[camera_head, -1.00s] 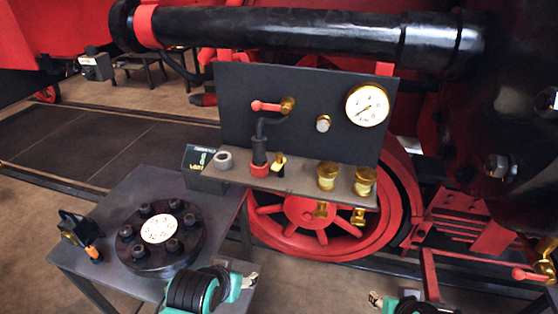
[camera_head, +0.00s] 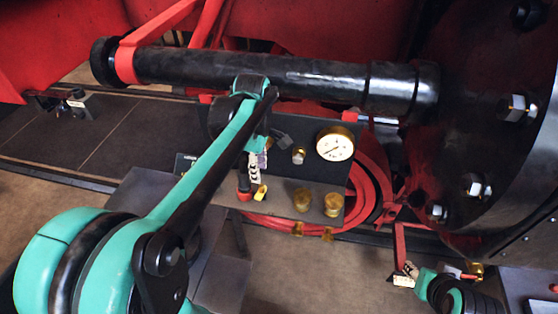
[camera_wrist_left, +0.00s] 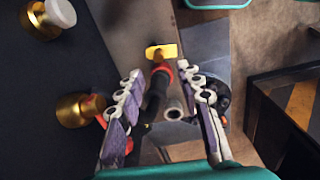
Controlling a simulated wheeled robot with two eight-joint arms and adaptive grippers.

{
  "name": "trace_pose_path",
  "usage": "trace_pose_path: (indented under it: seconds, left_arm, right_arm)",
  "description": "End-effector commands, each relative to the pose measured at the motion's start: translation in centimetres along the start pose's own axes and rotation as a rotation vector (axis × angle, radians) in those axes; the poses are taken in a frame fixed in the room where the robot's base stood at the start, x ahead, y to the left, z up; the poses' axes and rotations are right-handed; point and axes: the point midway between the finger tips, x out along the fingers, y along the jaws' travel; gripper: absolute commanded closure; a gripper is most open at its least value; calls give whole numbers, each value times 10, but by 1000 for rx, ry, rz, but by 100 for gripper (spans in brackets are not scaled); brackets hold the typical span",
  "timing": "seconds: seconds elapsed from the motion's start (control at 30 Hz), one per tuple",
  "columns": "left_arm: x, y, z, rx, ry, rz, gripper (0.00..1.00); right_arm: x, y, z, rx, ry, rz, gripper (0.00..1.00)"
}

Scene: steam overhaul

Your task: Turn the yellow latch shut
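The small yellow latch (camera_head: 261,192) sits on the grey shelf of the black panel, just right of a black upright pipe with a red collar (camera_head: 245,195). In the left wrist view the latch (camera_wrist_left: 161,51) lies ahead of the fingers, beside the red collar. My left gripper (camera_head: 256,165) hangs over the panel, close above the latch in the picture. In its wrist view the two fingers (camera_wrist_left: 166,92) are spread and empty, with the black pipe showing between them. My right gripper (camera_head: 404,275) is low at the right; its finger opening is too small to tell.
A white-faced gauge (camera_head: 335,144) is on the panel, with two brass caps (camera_head: 303,199) on the shelf. A large black pipe (camera_head: 270,75) runs above. In the wrist view a brass valve (camera_wrist_left: 80,108) stands left of the fingers. My left arm hides much of the bench.

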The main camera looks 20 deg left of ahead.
Motion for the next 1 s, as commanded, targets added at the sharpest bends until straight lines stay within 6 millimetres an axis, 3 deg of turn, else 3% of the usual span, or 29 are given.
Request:
trace_pose_path:
  seconds: [0.07, 0.17, 0.6, 0.97, 1.0]
  left_arm:
    - [-6, 3, -3, -42, -1, -14, 64]
    - [1, 4, -4, -61, -1, -20, 64]
    - [65, 2, -3, -58, -1, -18, 64]
    - [73, 2, -3, -57, -1, -18, 64]
    - [73, 2, -3, -57, -1, -18, 69]
  right_arm:
    - [-6, 0, -4, 0, 0, 0, 60]
    - [-5, 0, -3, 0, 0, 0, 60]
    - [-3, 0, -2, 0, 0, 0, 60]
    - [-3, 0, -2, 0, 0, 0, 60]
    - [-3, 0, -2, 0, 0, 0, 60]
